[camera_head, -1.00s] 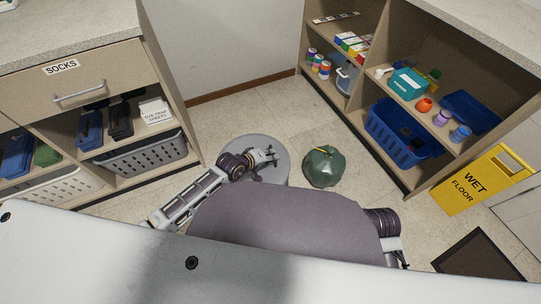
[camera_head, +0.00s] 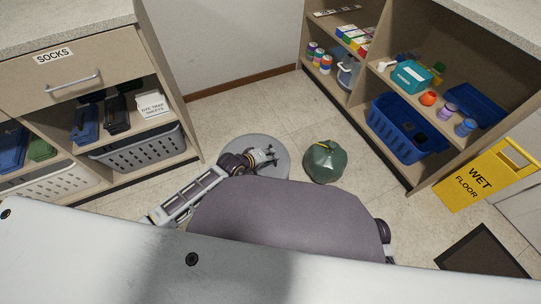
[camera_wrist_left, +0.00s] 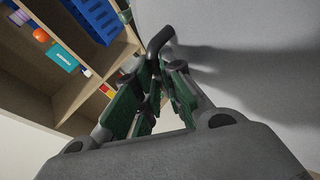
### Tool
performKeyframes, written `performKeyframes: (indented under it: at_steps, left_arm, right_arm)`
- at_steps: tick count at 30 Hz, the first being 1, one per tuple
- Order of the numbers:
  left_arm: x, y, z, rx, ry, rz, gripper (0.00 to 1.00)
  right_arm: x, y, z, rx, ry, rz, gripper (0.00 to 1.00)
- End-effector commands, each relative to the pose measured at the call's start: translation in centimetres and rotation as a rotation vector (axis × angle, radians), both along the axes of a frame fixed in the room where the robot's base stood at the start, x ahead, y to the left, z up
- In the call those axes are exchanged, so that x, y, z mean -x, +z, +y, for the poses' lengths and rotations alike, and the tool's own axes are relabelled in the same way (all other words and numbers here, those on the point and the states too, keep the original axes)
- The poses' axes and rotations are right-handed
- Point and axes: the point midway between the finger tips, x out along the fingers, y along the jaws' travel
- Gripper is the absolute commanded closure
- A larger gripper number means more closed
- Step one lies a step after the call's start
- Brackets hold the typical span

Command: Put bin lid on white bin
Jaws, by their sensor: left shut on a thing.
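The bin lid (camera_head: 277,166) is a round grey disc in the head view, in front of my body. My left gripper (camera_head: 264,156) reaches over its middle. In the left wrist view the gripper (camera_wrist_left: 157,80) is shut on a black curved handle (camera_wrist_left: 161,39), and the lid's grey surface (camera_wrist_left: 250,60) fills the right side. I cannot tell whether the lid rests on something or hangs free. I cannot make out the white bin. A small part of my right arm shows at the lower right, but its gripper is hidden.
A green tied bag (camera_head: 325,162) sits on the floor just right of the lid. Shelves with a blue basket (camera_head: 402,130) and a yellow wet floor sign (camera_head: 482,177) stand at right. A sock cabinet (camera_head: 60,80) stands at left. Floor (camera_head: 235,112) behind the lid is clear.

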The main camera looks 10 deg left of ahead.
Motion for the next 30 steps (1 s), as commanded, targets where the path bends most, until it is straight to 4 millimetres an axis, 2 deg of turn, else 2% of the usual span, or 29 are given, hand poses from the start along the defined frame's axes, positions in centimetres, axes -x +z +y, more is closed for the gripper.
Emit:
performKeyframes:
  at_steps: [7,30]
  left_arm:
    - [-0.1,-0.3,0.0,0.001,0.0,-0.002,1.0]
    - [0.0,-0.9,0.1,0.001,0.0,-0.002,1.0]
  right_arm:
    - [0.6,-1.1,0.0,-0.004,-0.002,0.006,0.47]
    - [-0.3,-0.6,0.1,-0.007,-0.004,-0.013,0.47]
